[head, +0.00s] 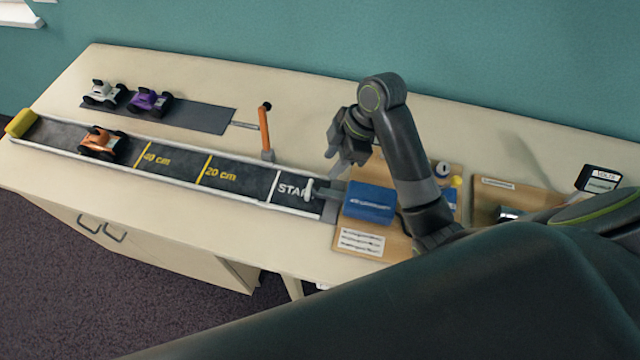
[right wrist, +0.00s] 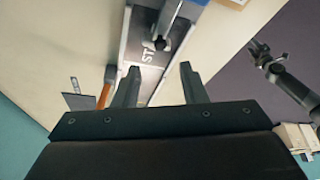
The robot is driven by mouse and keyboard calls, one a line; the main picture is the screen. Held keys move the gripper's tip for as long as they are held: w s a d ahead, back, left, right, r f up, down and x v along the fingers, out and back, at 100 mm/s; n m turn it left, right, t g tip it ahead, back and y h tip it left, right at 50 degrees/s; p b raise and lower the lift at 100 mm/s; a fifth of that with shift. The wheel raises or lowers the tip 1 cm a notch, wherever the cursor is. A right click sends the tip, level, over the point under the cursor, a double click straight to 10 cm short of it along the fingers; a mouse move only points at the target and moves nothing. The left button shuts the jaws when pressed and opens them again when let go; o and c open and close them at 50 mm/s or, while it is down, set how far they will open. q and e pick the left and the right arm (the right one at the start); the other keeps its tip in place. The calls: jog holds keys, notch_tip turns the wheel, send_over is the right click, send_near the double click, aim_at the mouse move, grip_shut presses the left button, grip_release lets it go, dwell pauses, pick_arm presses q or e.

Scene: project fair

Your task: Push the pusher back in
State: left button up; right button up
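The pusher (head: 310,189) is a pale plate on a short rod. It sticks out from the blue block (head: 369,204) over the START end of the dark track (head: 235,177). In the right wrist view the pusher (right wrist: 160,42) shows as a rod with a dark end, ahead of the fingertips.
An orange car (head: 103,143) stands on the track beyond the 40 cm line. A white car (head: 104,94) and a purple car (head: 149,101) stand on a grey strip (head: 195,115) behind. An orange upright post (head: 265,131) stands beside the track near START. A yellow block (head: 20,123) closes the far end.

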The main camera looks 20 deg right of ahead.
aim_at(317, 185)
jog(key=b+x, duration=0.2)
jog(key=x, duration=0.4)
jog(key=shift+b, duration=0.35)
jog(key=shift+a+f+p, duration=0.2)
jog(key=shift+f+p, duration=0.1)
pick_arm(q)
jog(key=shift+s+f, duration=0.5)
jog(key=shift+f, duration=0.25)
jog(key=shift+s+f, duration=0.5)
jog(key=shift+f, duration=0.25)
pick_arm(e)
jog(key=shift+a+f, duration=0.25)
jog(key=shift+f, duration=0.45)
pick_arm(q)
jog(key=shift+w, duration=0.1)
pick_arm(e)
jog(key=shift+c, duration=0.3)
pick_arm(q)
jog(key=shift+w, duration=0.15)
pick_arm(e)
grip_shut()
